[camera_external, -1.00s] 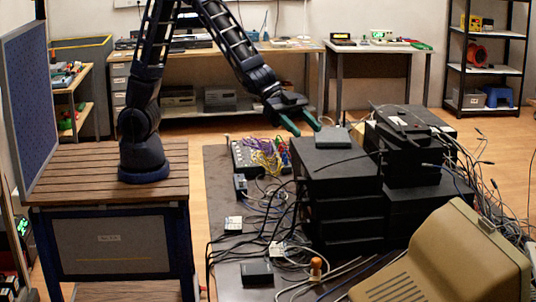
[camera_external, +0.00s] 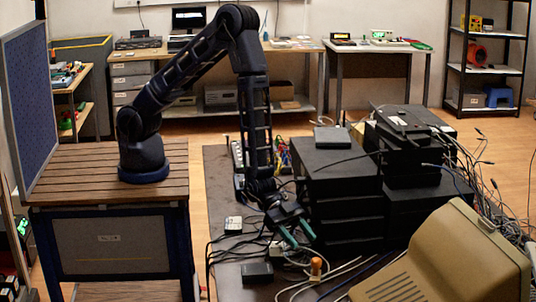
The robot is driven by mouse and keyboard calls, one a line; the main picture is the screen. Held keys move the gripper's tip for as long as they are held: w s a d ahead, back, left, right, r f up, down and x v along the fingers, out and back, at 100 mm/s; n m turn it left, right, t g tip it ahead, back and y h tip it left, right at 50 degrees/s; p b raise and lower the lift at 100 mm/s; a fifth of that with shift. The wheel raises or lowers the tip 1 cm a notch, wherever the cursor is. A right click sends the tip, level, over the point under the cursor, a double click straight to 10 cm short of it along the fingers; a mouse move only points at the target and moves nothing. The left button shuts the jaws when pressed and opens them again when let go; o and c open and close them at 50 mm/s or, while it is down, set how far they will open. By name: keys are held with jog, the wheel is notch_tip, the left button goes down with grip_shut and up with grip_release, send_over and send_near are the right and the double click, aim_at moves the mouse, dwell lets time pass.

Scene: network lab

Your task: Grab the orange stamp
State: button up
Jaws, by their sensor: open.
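The orange stamp (camera_external: 316,267) stands on the dark table, near the front, among loose cables. It is small, with a rounded orange top. My gripper (camera_external: 303,239) is low over the table, just behind and slightly left of the stamp. Its green-tipped fingers are apart and point down toward the front right. Nothing shows between them. I cannot tell how high the fingertips are above the table.
Stacked black boxes (camera_external: 343,205) rise just right of my gripper. A beige monitor (camera_external: 450,265) fills the front right. A small black box (camera_external: 257,273) lies left of the stamp. Cables (camera_external: 345,272) run across the table around it. Bare table shows at the back left.

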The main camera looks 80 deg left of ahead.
aim_at(315, 258)
jog(key=x, duration=0.6)
jog(key=shift+s+a+f, duration=0.1)
jog(key=shift+x, duration=2.6)
jog(key=shift+s, duration=0.2)
jog(key=shift+c, duration=0.2)
jog(key=c, duration=1)
